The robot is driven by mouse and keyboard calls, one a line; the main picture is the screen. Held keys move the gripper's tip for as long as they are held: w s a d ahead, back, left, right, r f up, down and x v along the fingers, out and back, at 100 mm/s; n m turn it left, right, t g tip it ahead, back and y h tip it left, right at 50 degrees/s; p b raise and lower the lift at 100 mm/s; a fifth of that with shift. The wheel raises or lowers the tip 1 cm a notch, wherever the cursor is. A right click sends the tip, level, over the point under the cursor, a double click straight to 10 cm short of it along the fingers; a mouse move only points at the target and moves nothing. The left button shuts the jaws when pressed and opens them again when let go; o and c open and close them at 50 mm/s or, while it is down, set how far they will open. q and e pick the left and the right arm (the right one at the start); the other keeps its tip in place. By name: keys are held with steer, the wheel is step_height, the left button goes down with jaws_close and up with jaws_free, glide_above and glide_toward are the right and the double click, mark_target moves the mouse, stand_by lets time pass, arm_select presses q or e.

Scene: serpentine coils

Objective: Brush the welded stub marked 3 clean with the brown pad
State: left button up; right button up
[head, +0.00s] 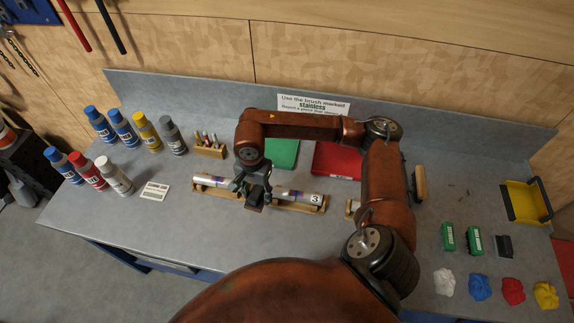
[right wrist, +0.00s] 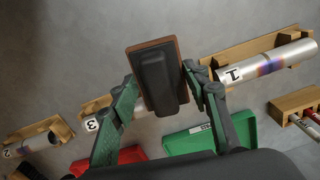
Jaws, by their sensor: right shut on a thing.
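My right gripper (head: 254,190) is shut on the brown pad (head: 253,207), a brown plate with a black handle. It is above the bench, between the stub marked 1 (head: 212,181) and the stub marked 3 (head: 296,196). In the right wrist view the pad (right wrist: 150,48) sits between the two green fingers (right wrist: 158,78). Stub 3 is a silver tube with a bluish weld band, lying in a wooden cradle. In the right wrist view its marked end (right wrist: 92,125) shows, but a finger hides part of it. My left gripper is not in view.
Another stub (right wrist: 36,144) lies in a cradle, mostly behind my arm in the head view. Green (head: 283,153) and red (head: 330,158) trays lie behind. Bottles (head: 122,126) stand left. Green blocks (head: 448,237), cloths (head: 480,287) and a yellow dustpan (head: 527,202) are right. The front-left bench is clear.

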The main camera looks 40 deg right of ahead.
steer(key=m, duration=0.2)
steer(key=d+r+m+p, duration=0.1)
steer(key=m, duration=0.1)
steer(key=d+m+p, duration=0.1)
steer(key=m, duration=0.1)
steer(key=shift+w+d+r, duration=0.1)
steer(key=shift+d+r, duration=0.1)
steer(key=shift+d, duration=0.05)
steer(key=s+d+r+m+p, duration=0.15)
steer(key=d+m+p, duration=0.6)
steer(key=m, duration=1.25)
steer(key=shift+w+d+f+b, duration=0.1)
steer(key=shift+d+f+b, duration=0.15)
steer(key=shift+f+b, duration=0.4)
steer(key=shift+w+d+f+b, duration=0.1)
steer(key=shift+d+f+b, duration=0.1)
steer(key=shift+f+b, duration=0.45)
steer(key=shift+w+d+f+b, duration=0.1)
steer(key=shift+d+f+b, duration=0.2)
steer(key=shift+f, duration=0.55)
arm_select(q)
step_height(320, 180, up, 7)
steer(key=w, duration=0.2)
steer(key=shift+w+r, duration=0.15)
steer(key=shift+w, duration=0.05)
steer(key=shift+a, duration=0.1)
arm_select(e)
steer(key=shift+a+r, duration=0.1)
steer(key=shift+r, duration=0.1)
